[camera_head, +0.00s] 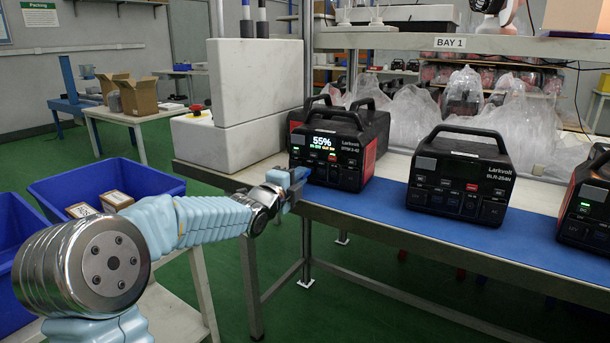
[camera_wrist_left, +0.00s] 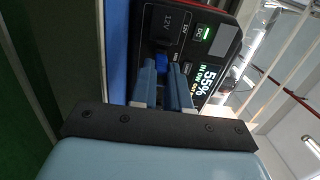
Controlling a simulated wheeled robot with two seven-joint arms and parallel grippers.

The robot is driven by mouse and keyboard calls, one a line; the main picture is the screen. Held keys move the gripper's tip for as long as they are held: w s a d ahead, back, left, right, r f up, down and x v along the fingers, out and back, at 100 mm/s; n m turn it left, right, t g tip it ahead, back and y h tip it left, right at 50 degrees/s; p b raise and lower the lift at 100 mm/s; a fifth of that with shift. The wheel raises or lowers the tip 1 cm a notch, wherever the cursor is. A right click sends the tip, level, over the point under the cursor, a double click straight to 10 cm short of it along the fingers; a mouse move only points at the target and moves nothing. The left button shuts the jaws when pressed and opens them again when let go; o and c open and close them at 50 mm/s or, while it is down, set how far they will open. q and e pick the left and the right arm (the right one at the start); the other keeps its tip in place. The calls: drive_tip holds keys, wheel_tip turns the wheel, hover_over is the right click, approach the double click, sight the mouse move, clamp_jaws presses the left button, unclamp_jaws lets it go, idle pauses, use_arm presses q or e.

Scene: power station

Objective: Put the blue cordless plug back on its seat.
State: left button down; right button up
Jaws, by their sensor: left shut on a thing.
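My left gripper (camera_head: 289,183) reaches from the left to the front of a black power station (camera_head: 338,143) whose lit display reads 55%. In the left wrist view its fingers (camera_wrist_left: 163,84) are shut on a small blue plug (camera_wrist_left: 161,62), mostly hidden between the fingertips. My right gripper is not in view.
The power station stands on a blue mat (camera_head: 420,232) along the bench. Another power station (camera_head: 462,178) stands to its right, and a third (camera_head: 590,200) at the right edge. A white block-shaped machine (camera_head: 256,90) is at the left. Blue bins (camera_head: 60,190) are at far left.

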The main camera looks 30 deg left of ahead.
use_arm(q)
drive_tip(key=s+b, duration=0.1)
drive_tip(key=s, duration=0.2)
drive_tip(key=shift+b, duration=0.3)
drive_tip(key=shift+s, duration=0.1)
idle(0.4)
